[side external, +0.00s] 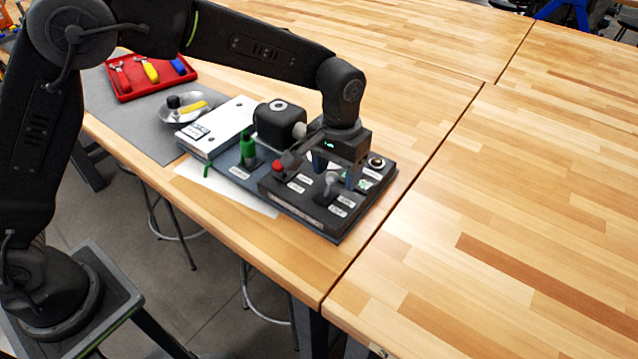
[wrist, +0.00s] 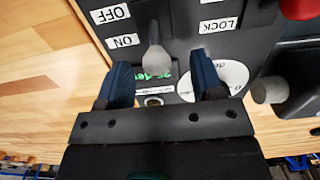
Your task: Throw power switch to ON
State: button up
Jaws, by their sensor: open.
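The control panel (side external: 310,205) is a dark box with white labels at the front of the bench. The power switch (wrist: 155,58) is a grey rounded lever beside the OFF label (wrist: 109,13) and the ON label (wrist: 122,41) in the wrist view; it also shows in the side view (side external: 329,182). My gripper (wrist: 166,80) is open with blue fingertips, one on each side of the lever's end. In the side view my gripper (side external: 335,176) is low over the panel. I cannot tell whether a fingertip touches the lever.
A red knob (side external: 278,167) and a LOCK label (wrist: 219,24) are on the panel. A dark motor block (side external: 281,125), a green bottle-like part (side external: 247,147) and a white binder (side external: 217,127) stand left. A red tool tray (side external: 148,75) is further back. The right bench is clear.

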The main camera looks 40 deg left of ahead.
aim_at(335, 187)
jog(key=shift+r, duration=3.5)
jog(key=s+a+r+t, duration=0.2)
jog(key=s+a+r, duration=0.3)
jog(key=s+a, duration=0.3)
jog(key=s+a+r+t, duration=0.2)
jog(key=s+a+r, duration=0.3)
jog(key=s, duration=0.4)
jog(key=shift+t, duration=0.8)
jog(key=s+a+f, duration=0.1)
jog(key=s, duration=0.1)
jog(key=s+a+f, duration=0.1)
jog(key=s+a, duration=0.1)
jog(key=s, duration=0.1)
jog(key=s+a+f, duration=0.1)
jog(key=s, duration=0.1)
jog(key=shift+s+a+f, duration=0.15)
jog(key=shift+s+f, duration=0.1)
jog(key=shift+f, duration=0.15)
